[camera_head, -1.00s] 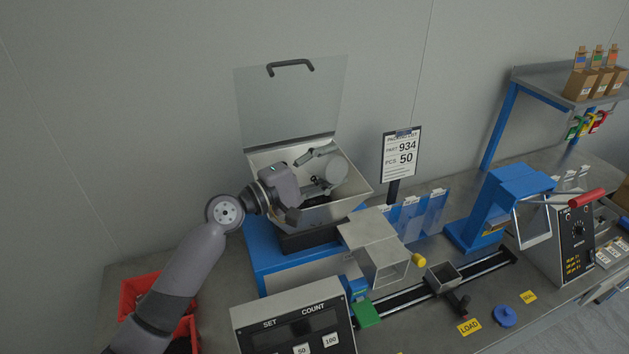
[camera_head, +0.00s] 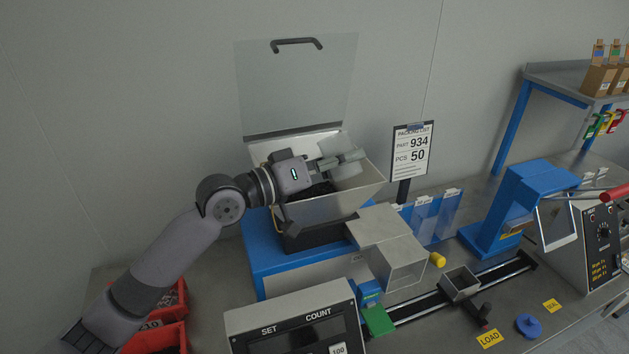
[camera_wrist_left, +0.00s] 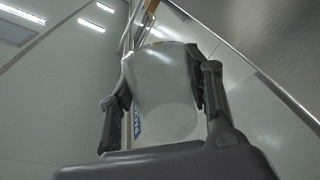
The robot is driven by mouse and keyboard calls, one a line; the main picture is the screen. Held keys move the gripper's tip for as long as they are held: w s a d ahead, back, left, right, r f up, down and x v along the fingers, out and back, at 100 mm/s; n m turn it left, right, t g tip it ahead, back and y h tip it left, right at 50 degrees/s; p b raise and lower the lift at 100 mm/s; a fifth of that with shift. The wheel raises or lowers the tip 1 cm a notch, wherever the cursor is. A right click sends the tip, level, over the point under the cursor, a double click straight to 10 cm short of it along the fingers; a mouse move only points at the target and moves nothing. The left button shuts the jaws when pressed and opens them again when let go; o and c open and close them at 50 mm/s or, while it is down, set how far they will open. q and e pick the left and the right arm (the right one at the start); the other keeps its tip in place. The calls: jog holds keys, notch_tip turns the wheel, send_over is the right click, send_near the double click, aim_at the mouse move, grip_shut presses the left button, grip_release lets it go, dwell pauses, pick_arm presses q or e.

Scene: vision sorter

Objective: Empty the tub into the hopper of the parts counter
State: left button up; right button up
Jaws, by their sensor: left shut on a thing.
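The light grey tub (camera_head: 346,171) is over the hopper, tilted, with my left gripper (camera_head: 342,160) shut on it. My right gripper is not in view.
The counter's blue base (camera_head: 262,252) and display panel (camera_head: 300,318) stand below the hopper. A metal chute (camera_head: 395,255) and rail are to its right. Red bins (camera_head: 160,335) are at lower left. A packing list sign (camera_head: 411,150) stands right of the hopper.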

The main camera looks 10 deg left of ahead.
aim_at(356, 172)
pick_arm(q)
jog(key=m, duration=0.1)
jog(key=s+d+m, duration=0.1)
jog(key=m, duration=0.1)
jog(key=shift+s+d+f, duration=0.1)
jog(key=shift+d+f, duration=0.05)
jog(key=shift+d, duration=0.05)
jog(key=m, duration=0.1)
jog(key=s+d+r+m+p, duration=0.1)
jog(key=m, duration=0.1)
jog(key=shift+y, duration=0.3)
jog(key=shift+s+d+f+m, duration=0.2)
jog(key=shift+f+m, duration=0.15)
jog(key=shift+m, duration=0.15)
jog(key=shift+s+d+f+m, duration=0.15)
jog(key=shift+d+f+m, duration=0.1)
jog(key=shift+m, duration=0.45)
